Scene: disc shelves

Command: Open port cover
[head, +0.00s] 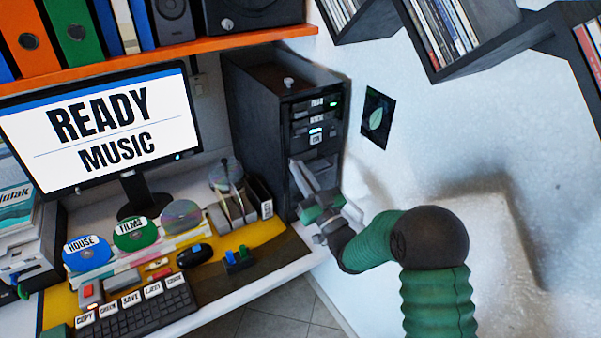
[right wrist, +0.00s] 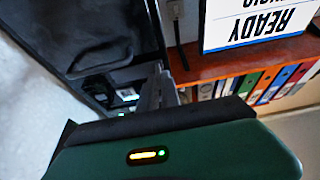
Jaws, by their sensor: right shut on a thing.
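The black computer tower (head: 262,110) stands at the right end of the desk. On its lower front a pale grey flap (head: 302,177), which looks like the port cover, stands tilted out from the dark front. My right gripper (head: 316,206) is at the lower end of this flap, shut on it as far as I can see. The fingers hide the contact. In the right wrist view the dark fingers (right wrist: 157,88) reach up to the tower's dark front (right wrist: 85,45), and the cover is not clear there. My left gripper is not in view.
The monitor (head: 105,125) reads "READY MUSIC". Labelled discs (head: 135,233), a keyboard (head: 138,308) and a mouse (head: 194,256) fill the desk left of the tower. An orange shelf (head: 165,53) hangs above. The white wall (head: 440,140) is close to my right arm.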

